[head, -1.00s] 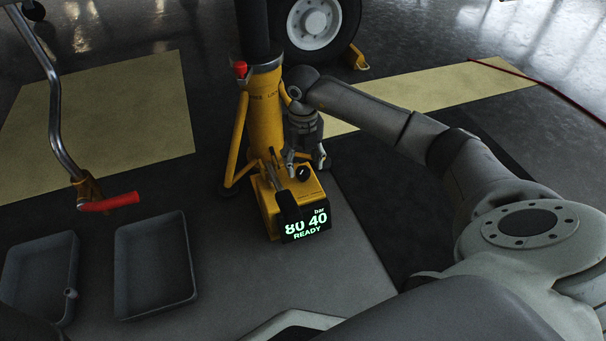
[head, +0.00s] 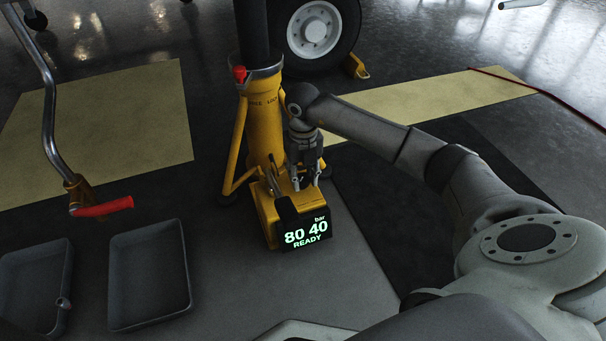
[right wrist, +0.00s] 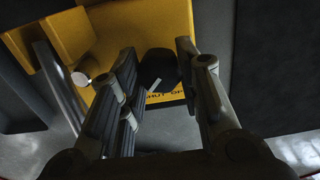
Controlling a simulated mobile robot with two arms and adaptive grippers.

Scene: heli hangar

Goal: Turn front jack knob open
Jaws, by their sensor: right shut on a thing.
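The yellow front jack (head: 265,135) stands upright, with a yellow pump box (head: 265,212) at its foot. The black knob (right wrist: 160,68) is on the box's top face, beside partly readable lettering, "SHUT OP", and has a light pointer mark. My right gripper (head: 304,184) reaches down over the box from above. In the right wrist view its fingers (right wrist: 157,75) stand on either side of the knob, shut on it. In the head view the gripper hides the knob. My left gripper is not in view.
A black display (head: 307,234) on the box's front reads "80 40 bar READY". A lever stands beside the gripper. Grey trays (head: 150,275) and a red-handled crank (head: 103,207) are at left. A wheel (head: 318,30) is behind. Floor right of the box is clear.

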